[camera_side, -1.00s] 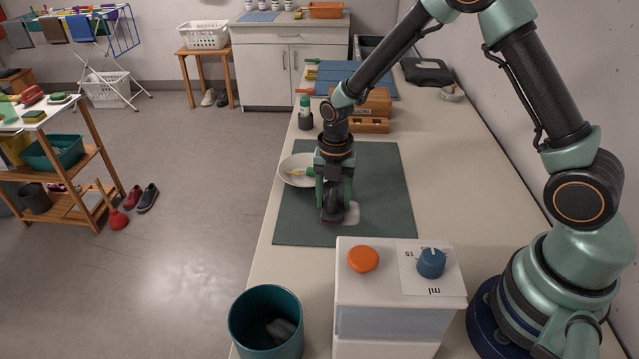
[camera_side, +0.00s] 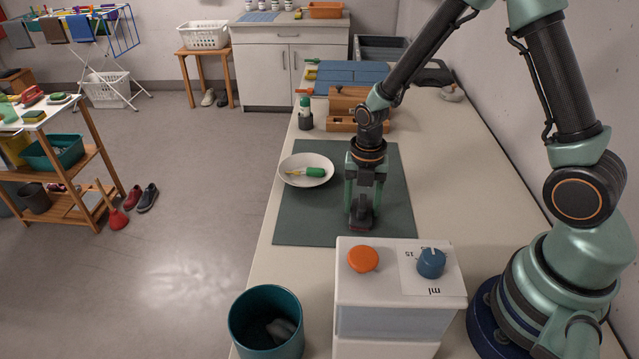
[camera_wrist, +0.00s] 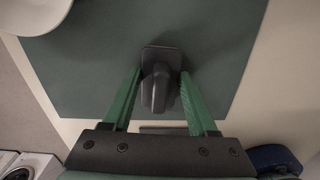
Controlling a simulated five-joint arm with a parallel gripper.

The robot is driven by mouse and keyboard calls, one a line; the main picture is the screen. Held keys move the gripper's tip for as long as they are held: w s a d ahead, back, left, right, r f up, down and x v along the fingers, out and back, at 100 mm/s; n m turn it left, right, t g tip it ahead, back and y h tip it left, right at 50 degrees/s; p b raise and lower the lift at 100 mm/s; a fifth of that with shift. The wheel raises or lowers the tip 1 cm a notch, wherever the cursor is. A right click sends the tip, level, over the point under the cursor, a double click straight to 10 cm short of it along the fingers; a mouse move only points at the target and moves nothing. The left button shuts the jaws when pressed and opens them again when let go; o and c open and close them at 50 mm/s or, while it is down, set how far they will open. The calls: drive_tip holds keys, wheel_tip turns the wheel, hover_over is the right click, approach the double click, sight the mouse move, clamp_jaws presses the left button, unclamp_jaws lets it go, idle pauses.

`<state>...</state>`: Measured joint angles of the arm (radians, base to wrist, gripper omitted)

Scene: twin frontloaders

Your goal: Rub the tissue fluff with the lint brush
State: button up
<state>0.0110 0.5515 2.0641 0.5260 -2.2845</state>
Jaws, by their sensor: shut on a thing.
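My gripper (camera_side: 362,200) points down over the green-grey mat (camera_side: 300,225), near its front right part. In the wrist view the dark brush (camera_wrist: 160,85) sits between my two green fingers. The brush is at or just above the mat; I cannot tell if it touches. The tissue fluff shows in neither view now; the brush or gripper may hide it.
A white box (camera_side: 385,310) with an orange button and blue knob stands in front. A teal bin (camera_side: 250,335) is front left. A wooden block (camera_side: 350,123) stands behind.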

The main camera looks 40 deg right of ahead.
sight(315, 213)
drive_tip(key=shift+w+a, duration=3.55)
drive_tip(key=shift+s+d, duration=3.8)
drive_tip(key=shift+s, duration=0.05)
drive_tip(key=shift+r, duration=4.15)
